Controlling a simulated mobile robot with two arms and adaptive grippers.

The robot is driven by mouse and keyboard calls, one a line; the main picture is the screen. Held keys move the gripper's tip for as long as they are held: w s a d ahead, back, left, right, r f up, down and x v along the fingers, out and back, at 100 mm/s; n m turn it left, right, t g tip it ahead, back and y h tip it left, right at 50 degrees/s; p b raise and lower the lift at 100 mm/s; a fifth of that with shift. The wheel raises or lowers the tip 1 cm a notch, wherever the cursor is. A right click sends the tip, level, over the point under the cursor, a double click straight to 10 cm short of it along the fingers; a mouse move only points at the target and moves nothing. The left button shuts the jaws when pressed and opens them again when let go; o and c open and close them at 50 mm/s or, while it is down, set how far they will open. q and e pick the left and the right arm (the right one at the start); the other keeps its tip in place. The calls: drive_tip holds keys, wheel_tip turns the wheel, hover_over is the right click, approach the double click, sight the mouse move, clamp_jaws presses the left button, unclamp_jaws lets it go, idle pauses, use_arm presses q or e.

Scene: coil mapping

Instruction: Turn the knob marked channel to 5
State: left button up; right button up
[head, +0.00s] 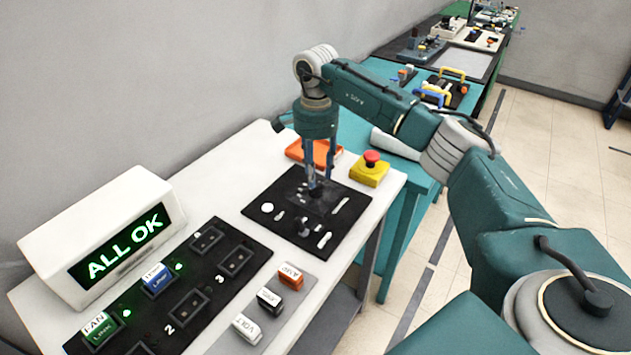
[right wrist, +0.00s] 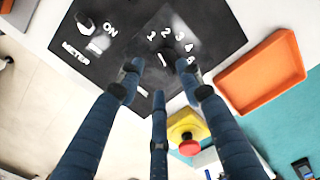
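The black panel (head: 262,222) lies on the white bench. In the right wrist view the panel (right wrist: 232,38) carries a numbered dial with white digits from 1 upward, and a dark knob (right wrist: 163,60) with a white pointer line sits beside them. My right gripper (head: 318,186) points down over the panel's far part. In the right wrist view its fingertips (right wrist: 160,80) are spread apart around the knob area, with a gap between them. Contact with the knob cannot be made out. The knob's lower part and its word label are hidden by the fingers. My left gripper is out of view.
A second dark knob (head: 304,227) stands on the panel. A yellow box with a red button (head: 372,157) and an orange tray (right wrist: 265,75) are close by. An "ALL OK" display (head: 120,245) and a module board (head: 215,295) fill the near bench.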

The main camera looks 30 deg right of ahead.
sight(316, 188)
drive_tip(key=shift+w+f+p, duration=0.1)
drive_tip(key=shift+f+p, duration=0.2)
drive_tip(key=shift+f, duration=2)
drive_tip(key=shift+c, duration=0.5)
clamp_jaws()
